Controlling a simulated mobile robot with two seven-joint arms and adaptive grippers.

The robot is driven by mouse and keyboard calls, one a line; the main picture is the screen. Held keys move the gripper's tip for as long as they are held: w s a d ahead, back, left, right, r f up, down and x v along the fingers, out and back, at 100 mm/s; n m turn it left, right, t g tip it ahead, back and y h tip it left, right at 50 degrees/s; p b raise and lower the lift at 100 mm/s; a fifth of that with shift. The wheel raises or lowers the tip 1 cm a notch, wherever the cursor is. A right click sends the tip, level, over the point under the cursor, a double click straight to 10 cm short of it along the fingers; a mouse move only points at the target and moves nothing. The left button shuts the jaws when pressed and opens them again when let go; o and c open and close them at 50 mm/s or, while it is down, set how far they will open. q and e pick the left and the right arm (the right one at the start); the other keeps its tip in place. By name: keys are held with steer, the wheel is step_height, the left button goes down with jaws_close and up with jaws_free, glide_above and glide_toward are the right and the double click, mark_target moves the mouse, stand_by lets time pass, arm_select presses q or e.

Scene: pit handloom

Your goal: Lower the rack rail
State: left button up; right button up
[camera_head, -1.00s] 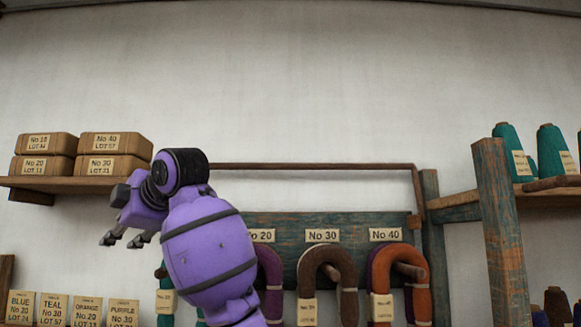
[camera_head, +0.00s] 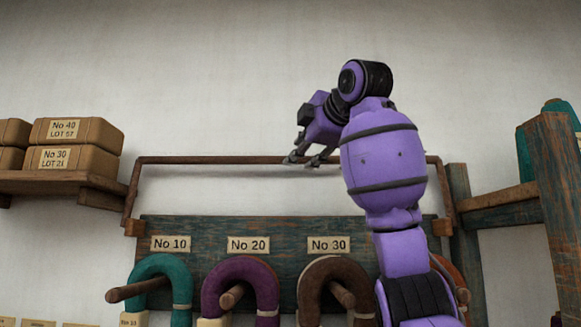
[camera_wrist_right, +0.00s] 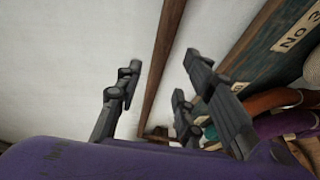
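The rack rail (camera_head: 220,160) is a thin brown bar, raised level above the blue-green rack board (camera_head: 205,231). Its side arms run down to wooden blocks at the board's ends. My right gripper (camera_head: 305,161) is open, with its fingers pointing down at the middle of the rail. In the right wrist view the rail (camera_wrist_right: 164,62) runs between the spread fingers of the right gripper (camera_wrist_right: 160,80). I cannot tell whether any finger touches it. My right forearm hides part of the rail's right side. My left gripper is not in view.
Teal (camera_head: 165,268), purple (camera_head: 240,270) and brown (camera_head: 330,270) yarn hanks hang on pegs below the board's number labels. A shelf with boxes (camera_head: 77,135) is at left. A wooden post (camera_head: 562,200) stands at right. The wall above is clear.

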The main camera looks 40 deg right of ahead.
steer(key=x, duration=0.6)
steer(key=shift+w+a, duration=0.25)
steer(key=shift+w, duration=0.2)
steer(key=shift+s+r, duration=0.1)
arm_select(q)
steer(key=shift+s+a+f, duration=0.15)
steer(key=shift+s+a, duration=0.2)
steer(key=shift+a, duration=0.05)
arm_select(e)
jaws_close()
